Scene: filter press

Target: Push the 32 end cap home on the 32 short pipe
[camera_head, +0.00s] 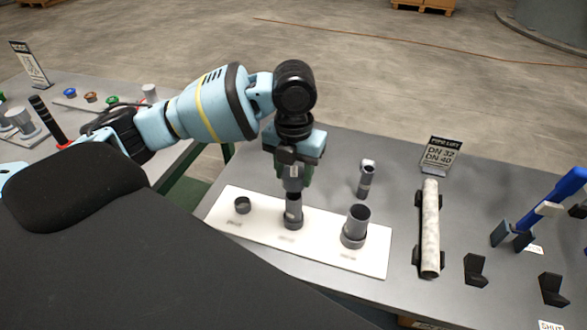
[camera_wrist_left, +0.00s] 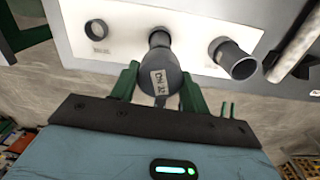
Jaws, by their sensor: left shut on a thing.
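The 32 short pipe (camera_head: 293,212) is a dark grey tube standing upright in the middle of a white board. My left gripper (camera_head: 292,180) points down right above it. In the left wrist view the green fingers (camera_wrist_left: 158,88) are shut on the grey 32 end cap (camera_wrist_left: 161,78), which bears a pale DN 32 label. The cap is in line with the pipe (camera_wrist_left: 159,40) and covers part of it. I cannot tell how deep the cap sits on the pipe, or whether it touches. My right gripper is not in view.
On the white board (camera_head: 365,262) stand a small dark ring (camera_head: 242,205) at left and a wider grey pipe (camera_head: 355,226) at right. An elbow-topped fitting (camera_head: 366,178) stands behind. A pale long pipe (camera_head: 430,230), a sign (camera_head: 441,154) and a blue-handled tool (camera_head: 548,205) are at right.

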